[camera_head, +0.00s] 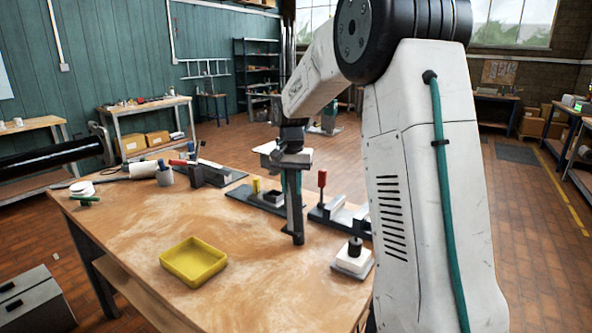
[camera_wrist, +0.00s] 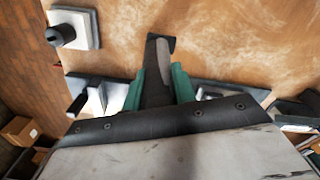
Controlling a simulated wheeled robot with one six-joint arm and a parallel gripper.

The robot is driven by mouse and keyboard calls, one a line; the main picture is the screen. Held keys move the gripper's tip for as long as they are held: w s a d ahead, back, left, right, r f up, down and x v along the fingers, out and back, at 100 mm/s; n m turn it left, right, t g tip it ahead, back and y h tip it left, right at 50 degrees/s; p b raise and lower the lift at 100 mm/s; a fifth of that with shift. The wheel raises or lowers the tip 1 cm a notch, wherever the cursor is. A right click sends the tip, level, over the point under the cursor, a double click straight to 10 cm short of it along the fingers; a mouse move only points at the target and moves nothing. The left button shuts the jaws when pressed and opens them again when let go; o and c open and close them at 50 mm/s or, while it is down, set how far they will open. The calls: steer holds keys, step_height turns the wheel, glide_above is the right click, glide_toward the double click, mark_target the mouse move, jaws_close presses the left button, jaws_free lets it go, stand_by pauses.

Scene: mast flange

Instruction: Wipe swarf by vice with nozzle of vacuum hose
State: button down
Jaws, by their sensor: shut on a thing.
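My gripper (camera_head: 292,190) points down over the wooden bench (camera_head: 225,225). In the wrist view my gripper's green fingers (camera_wrist: 157,88) are shut on a dark, flat nozzle (camera_wrist: 157,75). The nozzle (camera_head: 297,225) hangs down with its lower end at or just above the bench top; I cannot tell whether it touches. Grey vice-like fixtures stand close by: one with a red handle (camera_head: 336,212) to the right, one with a yellow post (camera_head: 262,196) to the left. No hose is clearly visible on the nozzle. I cannot make out swarf among the bench's pale streaks.
A yellow tray (camera_head: 193,262) lies at the front of the bench. A white block with a black knob (camera_head: 353,258) stands near the right edge. Another fixture (camera_head: 207,172), a blue-grey cup (camera_head: 165,177) and white discs (camera_head: 82,189) are further left. The middle front is clear.

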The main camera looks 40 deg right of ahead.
mark_target(291, 174)
steer(key=shift+r, duration=2.2)
